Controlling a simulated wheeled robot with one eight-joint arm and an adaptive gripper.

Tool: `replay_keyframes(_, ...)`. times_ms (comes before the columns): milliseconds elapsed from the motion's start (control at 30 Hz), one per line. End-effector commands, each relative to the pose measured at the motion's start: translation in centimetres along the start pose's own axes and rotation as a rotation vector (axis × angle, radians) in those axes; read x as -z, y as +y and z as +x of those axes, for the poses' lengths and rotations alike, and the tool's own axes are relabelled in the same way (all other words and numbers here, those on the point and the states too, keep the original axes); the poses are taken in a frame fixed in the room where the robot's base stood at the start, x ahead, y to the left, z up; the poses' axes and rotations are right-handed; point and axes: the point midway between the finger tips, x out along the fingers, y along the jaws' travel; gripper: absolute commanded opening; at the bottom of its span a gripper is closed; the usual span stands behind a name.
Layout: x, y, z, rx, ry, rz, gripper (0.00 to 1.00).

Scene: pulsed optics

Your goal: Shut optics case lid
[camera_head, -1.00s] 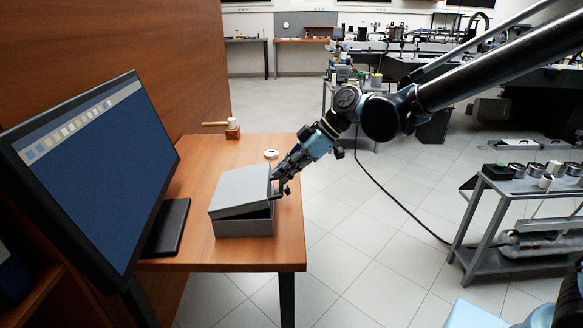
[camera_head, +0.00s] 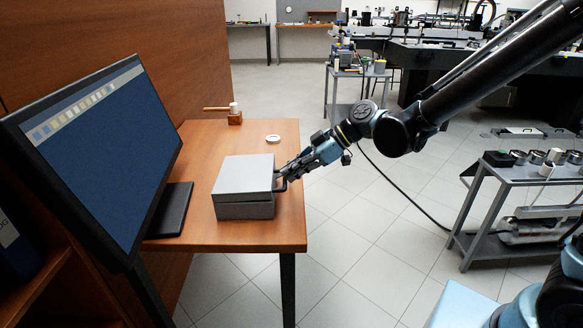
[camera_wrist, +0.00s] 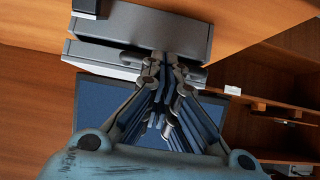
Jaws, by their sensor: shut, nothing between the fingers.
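The grey optics case (camera_head: 245,209) stands on the wooden desk, and its lid (camera_head: 245,174) lies down nearly level on it, with a thin dark line along the seam. In the wrist view the lid (camera_wrist: 105,71) and the case body (camera_wrist: 140,30) lie close together, with the case's dark handle (camera_wrist: 195,74) beside the fingers. My gripper (camera_head: 279,181) is shut and empty at the right edge of the case, by the lid's rim. It also shows in the wrist view (camera_wrist: 165,62), close against the case edge. Whether the fingertips touch the lid is hard to tell.
The desk (camera_head: 262,235) has free room in front of and behind the case. A monitor (camera_head: 95,155) stands to the left. A white round item (camera_head: 273,139) and a wooden block with a handle (camera_head: 234,115) lie at the back. A grey cart (camera_head: 530,180) stands right.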

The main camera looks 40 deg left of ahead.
Motion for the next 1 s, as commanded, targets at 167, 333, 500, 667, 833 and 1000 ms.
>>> replay_keyframes(167,-0.1,0.1,-0.1,-0.001,-0.001,0.001,0.0)
replay_keyframes(333,0.1,0.1,-0.2,-0.002,-0.001,0.001,0.0)
replay_keyframes(500,1.0,0.1,-1.3,-0.003,0.0,0.003,0.0)
replay_keyframes(667,2.5,0.2,-3.3,-0.006,0.0,0.005,0.0)
replay_keyframes(833,2.4,0.2,-6.3,-0.008,0.0,0.007,0.0)
replay_keyframes(1000,2.4,0.2,-9.3,-0.008,0.001,0.007,0.0)
